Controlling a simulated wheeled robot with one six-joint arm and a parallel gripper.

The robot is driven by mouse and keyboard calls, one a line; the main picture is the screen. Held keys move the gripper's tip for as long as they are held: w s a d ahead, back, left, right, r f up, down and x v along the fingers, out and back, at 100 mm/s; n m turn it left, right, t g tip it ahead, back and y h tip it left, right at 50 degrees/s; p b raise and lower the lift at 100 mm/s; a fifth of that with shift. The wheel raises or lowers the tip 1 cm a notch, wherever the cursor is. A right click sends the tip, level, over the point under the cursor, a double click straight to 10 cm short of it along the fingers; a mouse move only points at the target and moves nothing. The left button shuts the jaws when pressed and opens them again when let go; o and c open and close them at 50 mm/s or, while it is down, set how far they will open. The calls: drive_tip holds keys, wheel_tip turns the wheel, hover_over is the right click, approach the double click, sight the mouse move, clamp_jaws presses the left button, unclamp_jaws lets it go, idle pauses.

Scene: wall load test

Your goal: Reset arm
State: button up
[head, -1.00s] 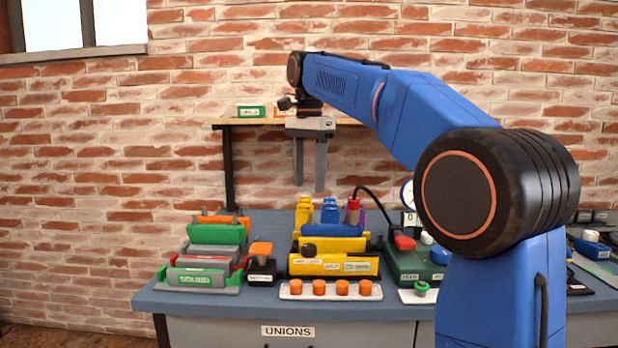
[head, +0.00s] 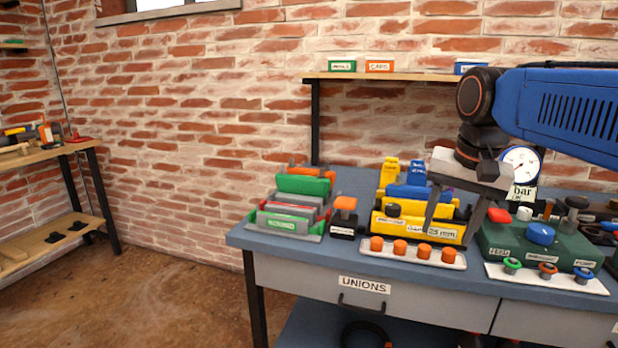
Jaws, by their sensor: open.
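My gripper (head: 460,215) hangs from my blue arm at the right of the head view. Its two grey fingers point down and stand apart, with nothing held between them. In the picture the fingers overlap the yellow block (head: 418,230) marked 25 mm and the area left of the green test unit (head: 540,243). I cannot tell how far above or in front of these things the fingertips are.
The blue workbench (head: 262,240) holds a rack of green, grey and red plates (head: 290,222) and a white tray (head: 372,252) with orange caps. A pressure gauge (head: 520,162) stands behind my gripper. A shelf (head: 400,77) is above. Open floor (head: 170,290) lies left, before a wooden bench (head: 30,160).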

drive_tip(key=s+d+f+n+t, duration=0.2)
drive_tip(key=s+f+n, duration=0.3)
drive_tip(key=s+f, duration=0.9)
wheel_tip(320, 180, down, 5)
drive_tip(key=shift+s+r+n, duration=0.1)
drive_tip(key=shift+s+n, duration=0.2)
drive_tip(key=shift+s, duration=0.05)
